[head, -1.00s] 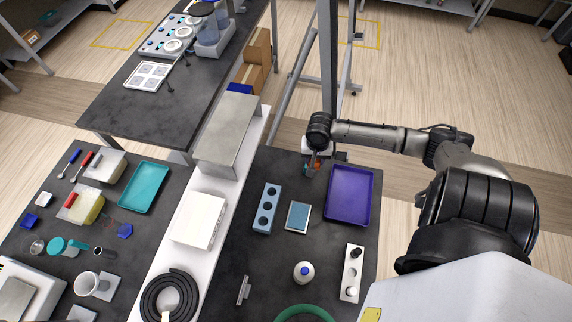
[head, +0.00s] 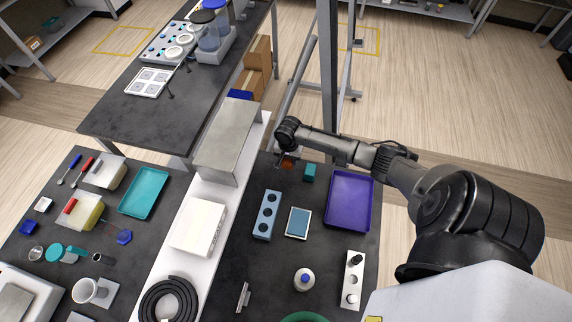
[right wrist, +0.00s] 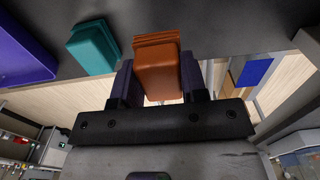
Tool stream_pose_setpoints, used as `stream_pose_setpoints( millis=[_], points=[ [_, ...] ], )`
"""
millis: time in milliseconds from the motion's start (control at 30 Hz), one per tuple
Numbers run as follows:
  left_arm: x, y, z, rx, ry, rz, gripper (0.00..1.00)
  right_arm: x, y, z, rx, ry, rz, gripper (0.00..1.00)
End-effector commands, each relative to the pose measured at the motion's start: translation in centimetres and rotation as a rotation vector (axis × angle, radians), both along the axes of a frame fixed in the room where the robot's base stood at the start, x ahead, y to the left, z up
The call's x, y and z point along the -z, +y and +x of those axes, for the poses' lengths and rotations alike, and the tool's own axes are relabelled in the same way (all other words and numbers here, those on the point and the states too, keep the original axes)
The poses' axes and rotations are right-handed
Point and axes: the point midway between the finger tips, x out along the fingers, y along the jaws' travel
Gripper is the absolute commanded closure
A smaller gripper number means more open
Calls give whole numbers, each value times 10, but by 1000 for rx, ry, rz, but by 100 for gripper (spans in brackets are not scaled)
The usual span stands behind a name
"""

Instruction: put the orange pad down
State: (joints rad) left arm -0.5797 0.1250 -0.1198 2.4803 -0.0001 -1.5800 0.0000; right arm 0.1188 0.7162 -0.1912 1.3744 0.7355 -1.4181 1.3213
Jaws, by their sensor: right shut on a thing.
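My right gripper (head: 287,158) is at the far edge of the right dark bench (head: 230,262). It is shut on the orange pad (head: 287,164), which shows between the two fingers (right wrist: 158,78) in the right wrist view. The orange pad (right wrist: 157,68) has a ridged far end close to the dark surface; I cannot tell whether it touches. A teal block (head: 309,172) stands on the bench just right of the gripper, apart from the pad; it also shows in the right wrist view (right wrist: 92,46). My left gripper is not in view.
A purple tray (head: 348,202) lies right of the teal block. A blue block with holes (head: 266,214) and a blue-topped pad (head: 298,222) lie nearer. A raised metal box (head: 227,140) stands to the left. Bare bench lies between it and the gripper.

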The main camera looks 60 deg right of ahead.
Motion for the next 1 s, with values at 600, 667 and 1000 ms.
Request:
stream_pose_setpoints(
  millis=[600,667,1000],
  points=[
    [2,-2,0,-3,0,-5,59,45,5,7,-1,-1,-2,79],
    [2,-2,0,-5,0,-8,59,45,5,7,-2,-1,-2,79],
    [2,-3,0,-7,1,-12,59,49,5,7,-1,0,-1,79]
  ],
)
